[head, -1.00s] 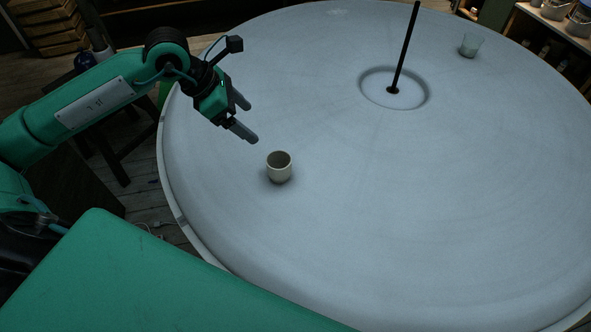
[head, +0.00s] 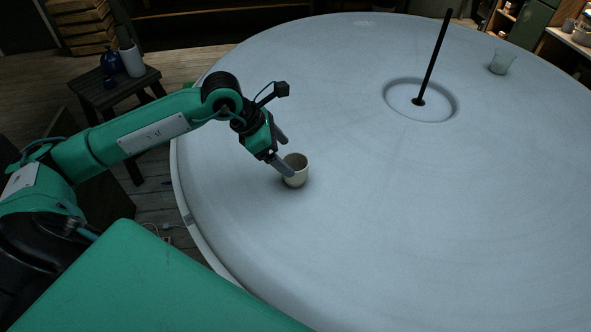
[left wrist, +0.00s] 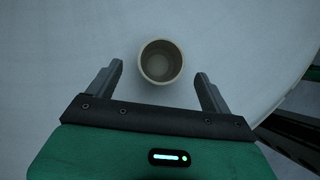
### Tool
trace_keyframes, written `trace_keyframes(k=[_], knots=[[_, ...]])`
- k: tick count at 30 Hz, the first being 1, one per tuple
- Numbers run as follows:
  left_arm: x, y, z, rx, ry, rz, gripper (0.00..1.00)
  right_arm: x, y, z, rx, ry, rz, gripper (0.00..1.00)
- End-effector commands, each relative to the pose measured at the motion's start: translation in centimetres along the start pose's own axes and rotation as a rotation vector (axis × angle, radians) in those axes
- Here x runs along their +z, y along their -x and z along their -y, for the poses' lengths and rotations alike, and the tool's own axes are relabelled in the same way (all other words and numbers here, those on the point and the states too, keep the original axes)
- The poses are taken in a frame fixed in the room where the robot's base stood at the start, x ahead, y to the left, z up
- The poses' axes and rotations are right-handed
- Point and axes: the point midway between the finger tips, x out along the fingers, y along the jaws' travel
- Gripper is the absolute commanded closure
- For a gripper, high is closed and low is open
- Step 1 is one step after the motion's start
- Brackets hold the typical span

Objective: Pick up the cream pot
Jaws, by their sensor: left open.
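The cream pot (head: 297,171) stands upright on the large round pale table, near its left side. It is small, round and open at the top, and its inside looks empty. My left gripper (head: 287,154) is open right beside the pot, at its left, with one finger in front of part of it. In the left wrist view the pot (left wrist: 162,62) lies centred between and just beyond the two open fingertips (left wrist: 160,70), with a gap on each side. I cannot tell whether a finger touches it. My right gripper is not in view.
A black rod (head: 434,60) rises from a round hollow in the table (head: 400,200). A dark stool (head: 118,90) with a blue vase and a white cylinder is at the left. The surface around the pot is clear.

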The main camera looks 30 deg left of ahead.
Motion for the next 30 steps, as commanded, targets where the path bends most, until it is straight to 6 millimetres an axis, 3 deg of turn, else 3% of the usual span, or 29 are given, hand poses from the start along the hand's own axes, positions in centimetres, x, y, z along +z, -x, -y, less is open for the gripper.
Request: trace_keyframes(k=[3, 11, 16, 21, 30], knots=[[0.1, -1.8, 0.0, -0.003, 0.001, 0.001, 0.17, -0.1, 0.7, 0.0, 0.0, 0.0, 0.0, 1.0], [0.0, -3.6, 0.1, -0.002, 0.0, -0.001, 0.17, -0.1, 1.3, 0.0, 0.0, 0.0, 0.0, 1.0], [-0.2, -5.8, 0.3, -0.004, 0.003, -0.001, 0.17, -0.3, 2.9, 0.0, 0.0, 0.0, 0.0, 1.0], [-0.3, -7.9, 0.2, -0.001, 0.0, 0.0, 0.17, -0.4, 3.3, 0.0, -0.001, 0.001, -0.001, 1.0], [-0.4, -8.3, 0.2, 0.001, -0.001, 0.0, 0.19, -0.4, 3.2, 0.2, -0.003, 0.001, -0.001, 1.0]])
